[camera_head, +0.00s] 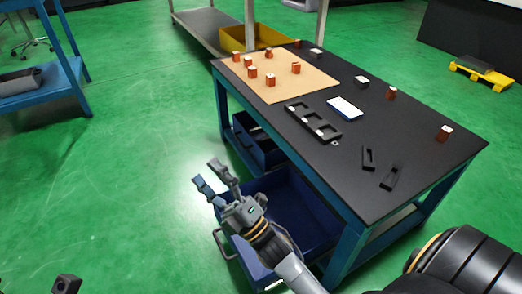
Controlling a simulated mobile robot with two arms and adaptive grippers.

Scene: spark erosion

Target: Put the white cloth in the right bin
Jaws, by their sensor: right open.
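A flat white piece with a blue edge (345,108) lies on the black table top (430,165). It is the only white sheet-like thing I see; I cannot tell for sure that it is the cloth. A large blue bin (300,205) stands low at the near end of the table, and a smaller blue bin (258,143) is farther back. My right gripper (212,176) is open and empty, beside the large bin's left side, apart from the white piece. A small dark part at the bottom left, probably my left gripper (67,284), is mostly cut off.
Orange-brown blocks (252,72) stand on a tan mat (300,87) and along the table. A black slotted tray (313,123) and two black pieces (389,177) lie near the white piece. A yellow bin (245,37) is behind. Green floor is clear at left.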

